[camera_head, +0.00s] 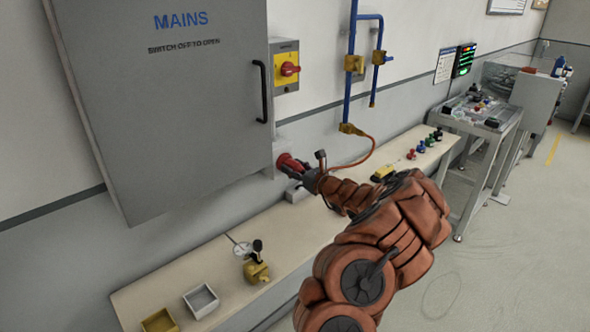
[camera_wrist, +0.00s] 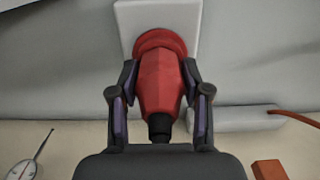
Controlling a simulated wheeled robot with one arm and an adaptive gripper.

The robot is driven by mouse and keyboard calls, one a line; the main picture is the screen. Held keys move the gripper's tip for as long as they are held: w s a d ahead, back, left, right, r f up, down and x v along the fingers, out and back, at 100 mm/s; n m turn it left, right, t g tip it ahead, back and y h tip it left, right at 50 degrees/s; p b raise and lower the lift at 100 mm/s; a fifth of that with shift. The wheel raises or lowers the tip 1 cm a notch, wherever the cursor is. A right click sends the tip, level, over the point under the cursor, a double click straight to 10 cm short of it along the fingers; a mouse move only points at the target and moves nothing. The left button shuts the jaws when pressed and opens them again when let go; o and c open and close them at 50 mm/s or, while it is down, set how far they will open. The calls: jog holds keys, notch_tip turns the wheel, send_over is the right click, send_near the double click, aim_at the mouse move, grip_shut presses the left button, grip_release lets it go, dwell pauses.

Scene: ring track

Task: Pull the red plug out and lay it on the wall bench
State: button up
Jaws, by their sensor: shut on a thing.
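The red plug (camera_head: 286,161) is at a pale socket on the wall beside the grey cabinet. In the wrist view the plug (camera_wrist: 160,85) has its round red collar up against the white socket plate (camera_wrist: 192,12), with no clear gap. My gripper (camera_wrist: 160,92) is shut on the red plug, one finger on each side. In the head view my gripper (camera_head: 300,170) partly hides the plug. The plug's dark tail points back toward my palm. The wall bench (camera_head: 205,262) runs along the wall below the socket.
On the bench stand a grey tray (camera_head: 201,301), a yellow tray (camera_head: 159,321), a brass fitting (camera_head: 256,270), a dial gauge (camera_head: 241,248) and several coloured knobs. An orange hose (camera_head: 372,150) hangs near my gripper.

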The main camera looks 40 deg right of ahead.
aim_at(302, 172)
grip_shut()
jog(key=shift+s, duration=0.15)
jog(key=shift+s, duration=2.85)
jog(key=shift+a, duration=0.15)
